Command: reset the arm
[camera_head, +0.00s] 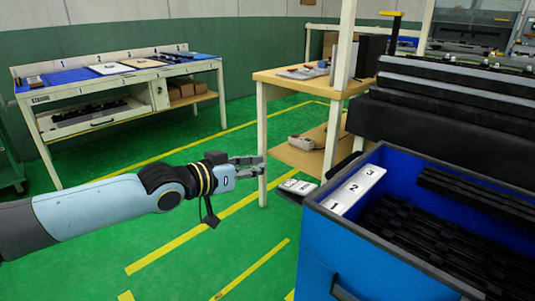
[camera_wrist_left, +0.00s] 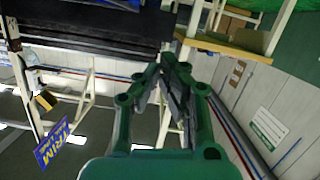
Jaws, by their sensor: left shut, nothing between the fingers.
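My left arm (camera_head: 95,212) reaches in from the left of the head view, held roughly level above the green floor. My left gripper (camera_head: 259,165) is shut and empty, in front of a leg of the wooden-topped table. In the left wrist view the left gripper (camera_wrist_left: 168,62) has its dark finger pads close together with nothing between them. My right gripper is not in view.
A blue bin (camera_head: 362,258) with black trim parts and a numbered white strip (camera_head: 353,190) stands at the right. The wooden-topped table (camera_head: 318,84) is just behind the gripper. A workbench (camera_head: 118,68) stands at the back left. Floor between is clear.

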